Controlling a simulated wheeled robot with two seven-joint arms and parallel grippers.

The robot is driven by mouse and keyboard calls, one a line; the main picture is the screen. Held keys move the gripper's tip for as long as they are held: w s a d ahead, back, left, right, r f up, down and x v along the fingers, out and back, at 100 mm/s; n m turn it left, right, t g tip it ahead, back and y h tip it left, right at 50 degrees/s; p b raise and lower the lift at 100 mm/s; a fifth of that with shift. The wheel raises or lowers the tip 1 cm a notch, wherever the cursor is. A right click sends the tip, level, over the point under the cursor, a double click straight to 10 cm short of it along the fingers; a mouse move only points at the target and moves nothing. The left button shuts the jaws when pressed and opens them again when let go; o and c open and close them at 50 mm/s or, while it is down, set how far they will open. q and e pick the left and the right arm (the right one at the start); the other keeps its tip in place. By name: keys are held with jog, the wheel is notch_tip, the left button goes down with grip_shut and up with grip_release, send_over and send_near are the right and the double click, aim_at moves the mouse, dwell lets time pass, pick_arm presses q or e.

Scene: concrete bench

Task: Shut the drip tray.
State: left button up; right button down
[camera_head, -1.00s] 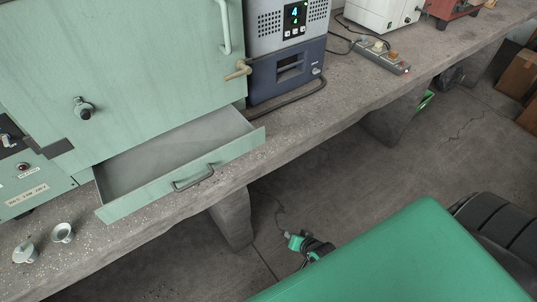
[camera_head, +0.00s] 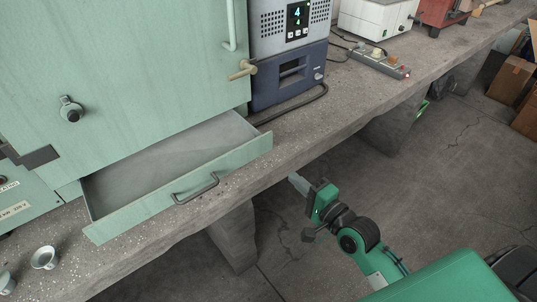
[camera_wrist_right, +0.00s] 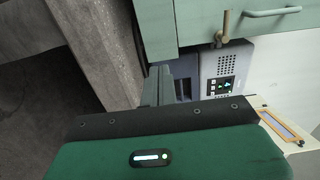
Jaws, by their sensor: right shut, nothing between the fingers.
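The drip tray (camera_head: 180,160) is a pale green drawer under the green cabinet (camera_head: 120,70). My left gripper is not in view.
A blue-grey instrument (camera_head: 288,75) with a lit display stands right of the cabinet, with a cable on the bench (camera_head: 245,195). A power strip (camera_head: 380,63) lies further right. Small metal cups (camera_head: 44,258) sit at the front left.

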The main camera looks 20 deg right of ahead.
jog(key=x, duration=1.1)
jog(key=shift+f, duration=0.1)
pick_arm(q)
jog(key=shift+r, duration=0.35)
pick_arm(e)
jog(key=shift+w+a, duration=0.2)
jog(key=shift+w, duration=0.4)
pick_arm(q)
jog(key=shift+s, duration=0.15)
pick_arm(e)
jog(key=shift+w, duration=0.15)
jog(key=p, duration=0.1)
send_near(230, 123)
jog(key=x, duration=0.3)
jog(key=r+x, duration=0.1)
jog(key=x, duration=0.2)
jog(key=b+x, duration=0.1)
jog(key=x, duration=0.2)
jog(key=shift+w+a+r, duration=0.15)
jog(key=shift+w+r, duration=0.05)
jog(key=shift+w+a, duration=0.1)
jog(key=shift+w, duration=0.2)
jog(key=shift+r, duration=0.4)
